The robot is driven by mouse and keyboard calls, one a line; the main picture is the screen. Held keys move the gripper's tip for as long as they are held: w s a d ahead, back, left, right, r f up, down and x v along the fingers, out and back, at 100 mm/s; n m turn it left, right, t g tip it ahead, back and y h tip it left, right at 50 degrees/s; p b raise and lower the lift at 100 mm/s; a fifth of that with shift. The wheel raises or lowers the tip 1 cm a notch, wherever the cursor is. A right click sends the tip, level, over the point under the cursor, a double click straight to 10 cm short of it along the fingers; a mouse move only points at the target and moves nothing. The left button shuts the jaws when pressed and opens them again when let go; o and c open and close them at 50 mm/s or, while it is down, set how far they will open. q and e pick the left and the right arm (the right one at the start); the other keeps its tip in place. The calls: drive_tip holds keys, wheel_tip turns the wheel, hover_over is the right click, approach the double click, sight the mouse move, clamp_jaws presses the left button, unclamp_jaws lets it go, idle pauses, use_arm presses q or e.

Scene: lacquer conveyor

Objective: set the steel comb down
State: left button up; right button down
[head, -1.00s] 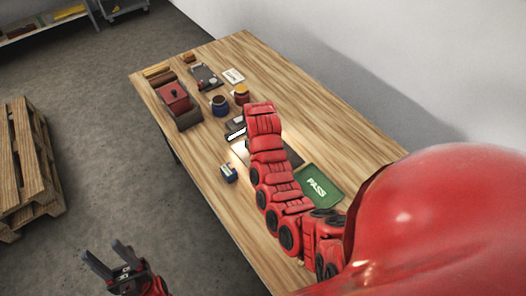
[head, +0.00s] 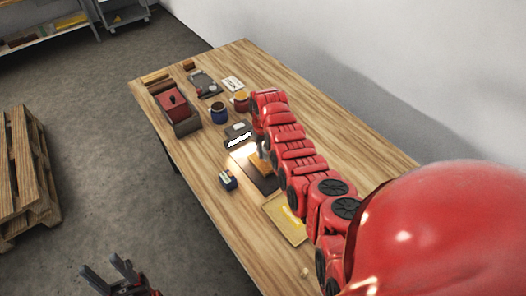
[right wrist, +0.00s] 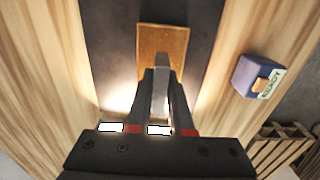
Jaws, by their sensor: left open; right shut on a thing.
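My right gripper (right wrist: 162,100) is shut on the steel comb (right wrist: 161,88), a narrow grey piece between its fingers in the right wrist view. The comb's lower end is over or against an amber panel (right wrist: 176,38); I cannot tell whether they touch. In the head view the amber panel (head: 262,163) lies on a dark mat (head: 267,184), partly behind my right arm, and the comb is too small to make out. My left gripper (head: 106,276) is open and empty, off the table at the lower left.
A blue box (head: 228,180), marked READY in the right wrist view (right wrist: 250,76), stands beside the mat. A yellowish sign (head: 284,220) lies nearer. Blue (head: 219,114) and red (head: 241,103) pots and a red box (head: 174,103) stand farther back. The table's right side is clear.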

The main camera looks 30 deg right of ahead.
drive_tip(key=shift+f, duration=0.65)
drive_tip(key=shift+f, duration=0.15)
drive_tip(key=c, duration=0.8)
unclamp_jaws()
